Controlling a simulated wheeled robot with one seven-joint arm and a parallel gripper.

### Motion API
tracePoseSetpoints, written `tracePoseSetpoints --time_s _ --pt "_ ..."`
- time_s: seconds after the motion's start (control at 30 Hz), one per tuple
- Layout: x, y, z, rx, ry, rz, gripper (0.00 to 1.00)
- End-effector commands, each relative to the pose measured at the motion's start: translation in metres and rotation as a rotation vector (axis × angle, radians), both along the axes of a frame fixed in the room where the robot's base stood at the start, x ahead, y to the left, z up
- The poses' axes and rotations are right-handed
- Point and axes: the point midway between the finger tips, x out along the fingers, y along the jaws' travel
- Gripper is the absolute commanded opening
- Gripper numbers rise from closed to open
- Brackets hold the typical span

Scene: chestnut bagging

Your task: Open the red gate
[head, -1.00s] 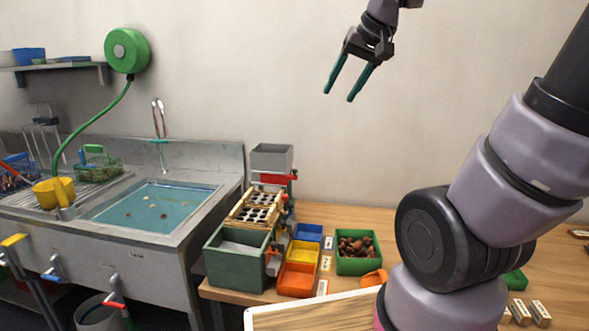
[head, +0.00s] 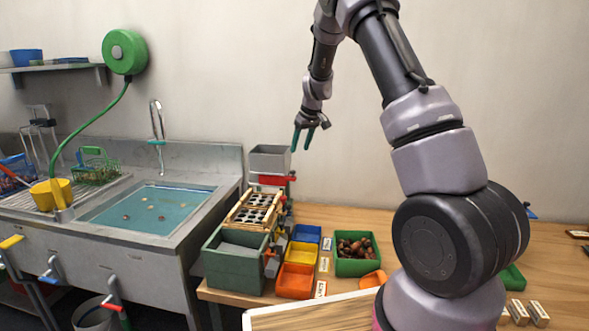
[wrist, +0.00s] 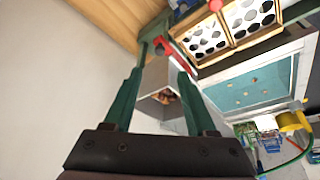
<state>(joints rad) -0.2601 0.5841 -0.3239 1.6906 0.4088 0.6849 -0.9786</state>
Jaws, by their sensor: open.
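The red gate (head: 272,181) is a red bar under the grey hopper (head: 269,158), at the top end of the sorting rack. Its right end sticks out beside the hopper. In the wrist view, a red part (wrist: 176,54) shows just beyond my fingertips, and the hopper (wrist: 158,76) lies between and behind the fingers, with some brown chestnuts inside. My gripper (head: 301,148) is open and empty, with its green fingers pointing down. In the head view it is above and slightly right of the hopper and the gate's right end. I see no clear contact.
The slotted sorting rack (head: 253,209) slopes to a green bin (head: 234,279). Blue, yellow and orange trays stand beside it, with a green tray of chestnuts (head: 342,267) to the right. A sink (head: 150,212) is at the left. The wall is close behind.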

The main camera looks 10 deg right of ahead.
Motion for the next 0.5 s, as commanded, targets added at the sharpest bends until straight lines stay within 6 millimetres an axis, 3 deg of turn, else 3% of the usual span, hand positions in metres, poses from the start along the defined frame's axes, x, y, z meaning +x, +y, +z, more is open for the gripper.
tracePoseSetpoints --time_s 0.17,0.5 --pt "0.006 0.002 -0.018 -0.003 0.003 0.003 0.57" --pt "0.028 0.011 -0.076 -0.002 0.003 0.002 0.57"
